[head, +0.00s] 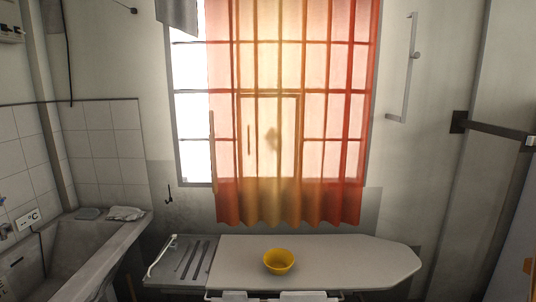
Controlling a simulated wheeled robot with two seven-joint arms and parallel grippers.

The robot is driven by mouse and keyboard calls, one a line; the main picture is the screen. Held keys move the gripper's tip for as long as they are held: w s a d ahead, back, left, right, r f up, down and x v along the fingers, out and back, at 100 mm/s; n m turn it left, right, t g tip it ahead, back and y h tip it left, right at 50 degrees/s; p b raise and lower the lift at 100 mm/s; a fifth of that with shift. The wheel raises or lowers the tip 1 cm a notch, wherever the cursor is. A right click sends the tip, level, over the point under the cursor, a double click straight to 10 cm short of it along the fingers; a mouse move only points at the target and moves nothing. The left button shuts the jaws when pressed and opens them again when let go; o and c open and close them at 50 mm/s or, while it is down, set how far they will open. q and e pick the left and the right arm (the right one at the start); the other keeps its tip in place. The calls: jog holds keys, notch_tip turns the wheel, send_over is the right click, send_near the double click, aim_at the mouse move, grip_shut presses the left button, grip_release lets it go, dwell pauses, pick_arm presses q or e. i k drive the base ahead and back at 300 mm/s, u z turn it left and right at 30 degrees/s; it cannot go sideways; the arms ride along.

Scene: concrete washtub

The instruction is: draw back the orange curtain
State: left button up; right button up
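The orange curtain (335,120) hangs in front of the barred window (193,110) in the head view. It is sheer, and the window bars show through it. It covers the middle and right of the window and leaves a bright strip of panes bare on the left. Its wavy lower hem hangs below the window, a little above the ironing board. Its top edge is out of the frame. A dark patch shows in the middle of the cloth. Neither of my grippers is in view, and nothing is seen touching the curtain.
A pale ironing board (350,262) stands below the curtain with a yellow bowl (279,262) on it. A concrete washtub (75,252) is at the lower left, with a folded cloth (126,213) on its rim. A grey cloth (178,14) hangs at the top left of the window.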

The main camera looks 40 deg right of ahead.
aim_at(222, 136)
jog(key=z, duration=1.2)
jog(key=i, duration=1.05)
jog(key=z, duration=0.75)
